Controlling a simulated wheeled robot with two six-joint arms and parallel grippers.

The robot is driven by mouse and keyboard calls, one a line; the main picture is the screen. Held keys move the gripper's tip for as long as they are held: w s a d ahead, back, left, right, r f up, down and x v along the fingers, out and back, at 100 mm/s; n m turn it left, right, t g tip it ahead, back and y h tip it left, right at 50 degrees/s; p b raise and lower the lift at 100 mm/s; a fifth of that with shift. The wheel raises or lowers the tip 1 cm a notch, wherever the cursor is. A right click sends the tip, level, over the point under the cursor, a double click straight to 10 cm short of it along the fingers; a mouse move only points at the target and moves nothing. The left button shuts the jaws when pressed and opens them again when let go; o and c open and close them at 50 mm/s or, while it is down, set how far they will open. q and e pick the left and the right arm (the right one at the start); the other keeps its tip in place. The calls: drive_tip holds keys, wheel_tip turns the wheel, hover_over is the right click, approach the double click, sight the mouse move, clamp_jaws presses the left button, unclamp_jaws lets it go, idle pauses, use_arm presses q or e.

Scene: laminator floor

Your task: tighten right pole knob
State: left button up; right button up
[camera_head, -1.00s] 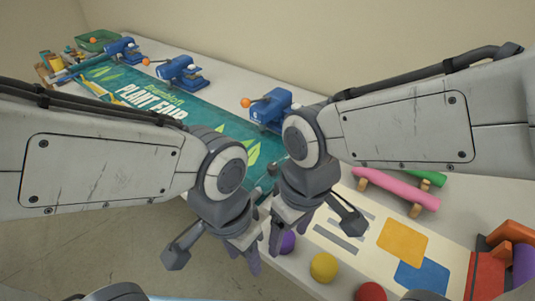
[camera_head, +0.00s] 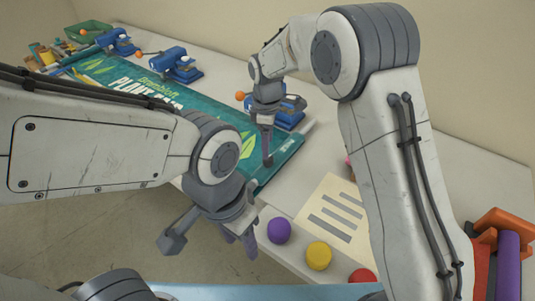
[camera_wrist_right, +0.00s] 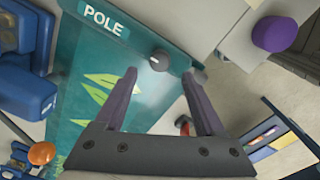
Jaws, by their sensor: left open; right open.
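A round dark knob (camera_wrist_right: 159,60) with a white mark sits at the edge of the green banner (camera_wrist_right: 95,70), near a "POLE" label (camera_wrist_right: 103,19), in the right wrist view. My right gripper (camera_wrist_right: 160,76) is open and empty, its fingertips on either side of the knob and a little short of it. In the head view my right gripper (camera_head: 267,160) points down over the right end of the banner (camera_head: 135,88); I cannot make out the knob there. My left gripper (camera_head: 240,235) is open and empty in front of the table's front edge.
A blue clamp (camera_head: 290,114) with an orange ball handle stands behind my right gripper; two more stand farther left. Purple (camera_head: 279,231), yellow (camera_head: 319,255) and red (camera_head: 362,276) round pieces line the front edge beside a slotted cream sheet (camera_head: 340,205).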

wheel_tip(320, 180, down, 6)
drive_tip(key=shift+r+p, duration=0.15)
drive_tip(key=shift+p, duration=0.15)
clamp_jaws()
